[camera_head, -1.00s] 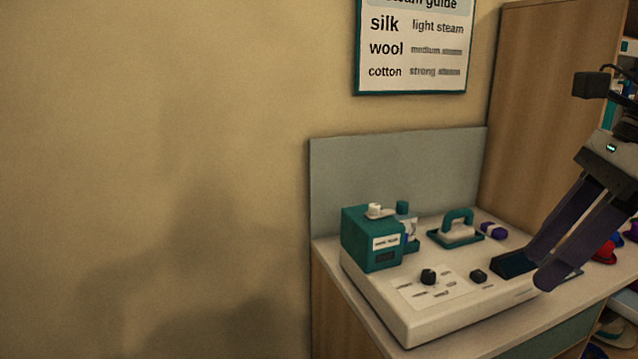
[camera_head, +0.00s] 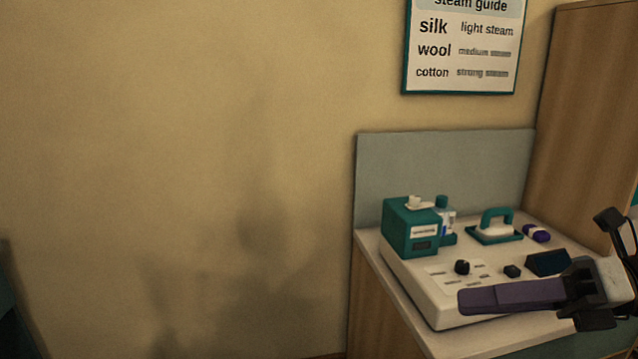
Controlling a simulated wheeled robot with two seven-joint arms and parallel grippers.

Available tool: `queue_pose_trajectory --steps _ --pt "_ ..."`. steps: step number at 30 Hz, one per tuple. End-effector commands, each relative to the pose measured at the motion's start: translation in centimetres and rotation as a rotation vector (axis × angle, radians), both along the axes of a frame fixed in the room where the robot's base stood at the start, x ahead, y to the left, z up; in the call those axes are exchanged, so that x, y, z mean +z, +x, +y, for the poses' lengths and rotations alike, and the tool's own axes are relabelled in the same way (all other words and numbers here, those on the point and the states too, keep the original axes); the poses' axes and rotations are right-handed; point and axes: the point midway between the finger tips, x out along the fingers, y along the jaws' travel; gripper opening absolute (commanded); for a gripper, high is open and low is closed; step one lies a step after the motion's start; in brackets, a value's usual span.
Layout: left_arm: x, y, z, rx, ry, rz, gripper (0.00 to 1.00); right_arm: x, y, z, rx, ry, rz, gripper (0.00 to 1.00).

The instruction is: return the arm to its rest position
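My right gripper (camera_head: 462,300) comes in from the right edge, its purple fingers pointing left in front of the white control panel (camera_head: 455,322). The fingers overlap in this view, so I cannot tell the gap between them. I see nothing held at their tips. They cover part of the panel's front; I cannot tell whether they touch it. My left gripper is out of view.
The panel on the counter carries a teal box (camera_head: 400,238), a black knob (camera_head: 462,267) and a dark sloped block (camera_head: 548,262). A small iron (camera_head: 496,222) sits on a teal pad behind. A wooden cabinet (camera_head: 590,120) stands right. The left side shows mostly bare wall.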

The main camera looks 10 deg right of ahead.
Motion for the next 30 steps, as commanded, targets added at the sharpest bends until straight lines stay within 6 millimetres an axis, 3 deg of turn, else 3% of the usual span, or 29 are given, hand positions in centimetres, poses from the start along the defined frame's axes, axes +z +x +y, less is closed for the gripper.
queue_pose_trajectory --steps 5,8,11,15,18,21,25,30 --pt "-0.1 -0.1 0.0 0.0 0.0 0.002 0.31 -6.0 3.3 0.7 -0.331 0.547 0.292 0.4" --pt "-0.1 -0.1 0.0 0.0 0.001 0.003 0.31 -11.4 4.3 -0.1 -0.557 0.817 0.499 0.4" --pt "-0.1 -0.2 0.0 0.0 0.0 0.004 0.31 -18.5 3.6 -0.6 -0.801 1.054 0.739 0.4" --pt "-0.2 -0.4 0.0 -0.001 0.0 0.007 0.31 -28.4 -0.1 0.4 -1.118 1.295 1.065 0.4" --pt "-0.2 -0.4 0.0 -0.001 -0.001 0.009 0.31 -34.3 -4.0 2.6 -1.315 1.412 1.289 0.4" --pt "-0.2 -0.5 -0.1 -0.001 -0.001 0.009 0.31 -38.6 -7.9 5.2 -1.476 1.487 1.482 0.4" --pt "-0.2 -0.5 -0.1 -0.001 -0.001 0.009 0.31 -41.7 -11.8 8.3 -1.617 1.533 1.663 0.4" --pt "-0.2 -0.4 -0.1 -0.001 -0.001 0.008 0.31 -43.1 -14.1 10.2 -1.694 1.548 1.766 0.4"
